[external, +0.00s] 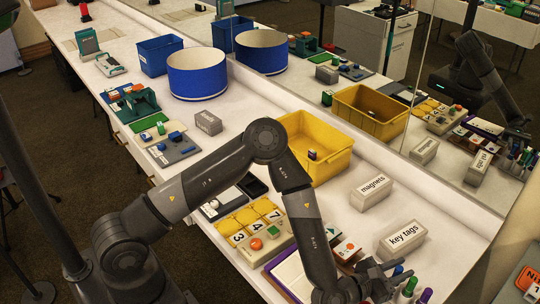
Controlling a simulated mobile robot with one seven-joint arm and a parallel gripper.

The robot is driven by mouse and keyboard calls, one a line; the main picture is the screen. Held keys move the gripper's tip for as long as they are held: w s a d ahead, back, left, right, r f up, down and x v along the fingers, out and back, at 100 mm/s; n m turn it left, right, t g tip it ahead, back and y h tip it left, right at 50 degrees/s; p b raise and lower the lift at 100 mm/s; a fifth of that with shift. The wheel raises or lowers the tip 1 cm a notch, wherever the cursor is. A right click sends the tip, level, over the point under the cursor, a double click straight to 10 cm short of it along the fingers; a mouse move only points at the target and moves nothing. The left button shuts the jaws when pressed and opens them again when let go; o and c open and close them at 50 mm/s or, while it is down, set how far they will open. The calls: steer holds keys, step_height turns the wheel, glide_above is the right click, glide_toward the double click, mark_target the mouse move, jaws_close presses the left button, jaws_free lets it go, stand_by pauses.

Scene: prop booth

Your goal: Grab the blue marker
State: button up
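Several upright markers stand at the bottom right of the external view, close to my gripper (380,277). One has a dark blue or purple top (398,270), one is a green marker (409,287), and one is a purple marker (425,296). I cannot tell for sure which is the blue marker. My arm reaches down over the table's front right. My gripper is just left of the markers. Its fingers are dark and small here, so I cannot tell whether they are open or touch a marker. The lower parts of the markers are partly hidden or cut off by the frame.
A grey "key tags" box (402,240) and a "magnets" box (370,193) stand behind the gripper. A yellow bin (330,168) holds a small item. A notebook (290,277) and number tiles lie left of the forearm. A mirror along the back repeats the table's things.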

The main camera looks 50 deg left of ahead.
jaws_close()
steer(key=shift+r, duration=0.15)
stand_by(0.4)
